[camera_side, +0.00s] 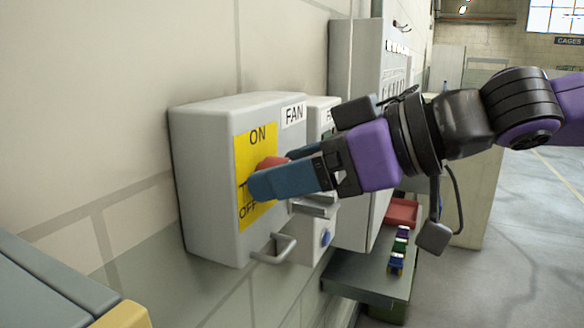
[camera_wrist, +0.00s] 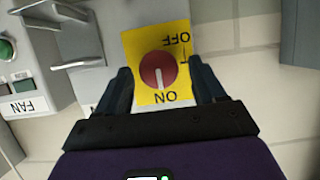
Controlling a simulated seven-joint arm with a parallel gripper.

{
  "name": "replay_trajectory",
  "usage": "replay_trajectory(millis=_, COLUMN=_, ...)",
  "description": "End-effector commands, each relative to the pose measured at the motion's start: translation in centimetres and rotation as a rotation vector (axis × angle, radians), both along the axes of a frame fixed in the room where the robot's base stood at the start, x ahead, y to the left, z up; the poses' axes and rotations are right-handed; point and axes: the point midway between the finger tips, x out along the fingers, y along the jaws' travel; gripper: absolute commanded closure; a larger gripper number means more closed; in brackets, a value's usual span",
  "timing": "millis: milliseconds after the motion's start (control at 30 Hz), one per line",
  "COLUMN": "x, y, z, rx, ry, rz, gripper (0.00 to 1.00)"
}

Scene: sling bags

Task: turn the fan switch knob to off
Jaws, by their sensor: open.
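The fan switch knob is round and red, with a white pointer line. In the wrist view the knob (camera_wrist: 157,72) sits on a yellow plate (camera_wrist: 175,32) and its white line points toward the word ON. In the side view the knob (camera_side: 271,162) is mostly hidden behind my fingers, on the yellow plate (camera_side: 255,150) of a grey box (camera_side: 215,180) labelled FAN. My gripper (camera_side: 272,172) is open at the plate, with one finger on each side of the knob. In the wrist view the gripper (camera_wrist: 159,74) shows gaps between fingers and knob; contact is not visible.
A metal handle (camera_side: 273,252) juts from the box's lower front. A second box with a FAN label (camera_wrist: 22,107) and a green button (camera_wrist: 5,48) stands beside it. A larger grey cabinet (camera_side: 352,120) and a shelf (camera_side: 370,275) stand beyond. The floor at right is open.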

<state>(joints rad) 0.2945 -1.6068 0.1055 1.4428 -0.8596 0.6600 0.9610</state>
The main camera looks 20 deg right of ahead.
Motion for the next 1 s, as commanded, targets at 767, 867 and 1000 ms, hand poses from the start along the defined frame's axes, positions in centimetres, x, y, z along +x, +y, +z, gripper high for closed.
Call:
replay_trajectory(millis=767, x=0.17, y=0.23, z=-0.14, rx=-0.010, ry=-0.008, rz=0.000, gripper=0.87)
replay_trajectory(millis=867, x=0.11, y=0.26, z=-0.12, rx=-0.028, ry=-0.028, rz=0.001, gripper=0.87)
replay_trajectory(millis=1000, x=0.04, y=0.34, z=-0.09, rx=-0.075, ry=-0.075, rz=0.002, gripper=0.87)
